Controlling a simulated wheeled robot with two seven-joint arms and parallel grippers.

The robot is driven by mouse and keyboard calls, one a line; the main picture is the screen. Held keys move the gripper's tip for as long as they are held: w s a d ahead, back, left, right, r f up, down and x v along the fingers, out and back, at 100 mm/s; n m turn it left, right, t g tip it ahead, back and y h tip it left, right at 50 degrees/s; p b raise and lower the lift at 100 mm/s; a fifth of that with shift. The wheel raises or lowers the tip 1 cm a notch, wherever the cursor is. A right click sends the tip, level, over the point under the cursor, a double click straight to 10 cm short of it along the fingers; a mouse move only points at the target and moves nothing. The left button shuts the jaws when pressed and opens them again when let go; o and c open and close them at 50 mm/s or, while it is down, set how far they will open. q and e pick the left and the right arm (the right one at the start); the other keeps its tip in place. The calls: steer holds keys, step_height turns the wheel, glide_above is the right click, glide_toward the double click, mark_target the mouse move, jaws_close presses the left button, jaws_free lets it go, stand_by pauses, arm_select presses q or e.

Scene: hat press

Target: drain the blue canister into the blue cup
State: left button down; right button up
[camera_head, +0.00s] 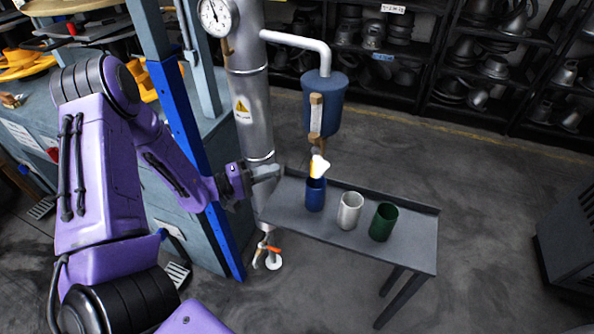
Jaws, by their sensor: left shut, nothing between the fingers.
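The blue canister (332,112) hangs from a white pipe above the table, with a brown-framed upright strip (316,113) on its front. The blue cup (315,197) stands upright on the grey table below it. A small white and yellow-orange shape (318,167) shows between them, just above the cup's mouth; I cannot tell what it is. My left gripper (277,171) is shut and empty, left of the blue cup and apart from it, pointing right. The cup's inside is mostly hidden. My right gripper is not in view.
A white-grey cup (350,211) and a green cup (384,222) stand right of the blue cup on the grey table (418,240). A thick metal column (249,110) with a gauge (216,15) and a blue post (187,130) stand beside my left arm. Shelves line the back.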

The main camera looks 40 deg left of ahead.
mark_target(314, 167)
arm_select(q)
steer(key=w+d, duration=0.4)
steer(key=d, duration=0.2)
steer(key=shift+p, duration=0.35)
steer(key=shift+w+f, duration=0.1)
steer(key=shift+w, duration=0.05)
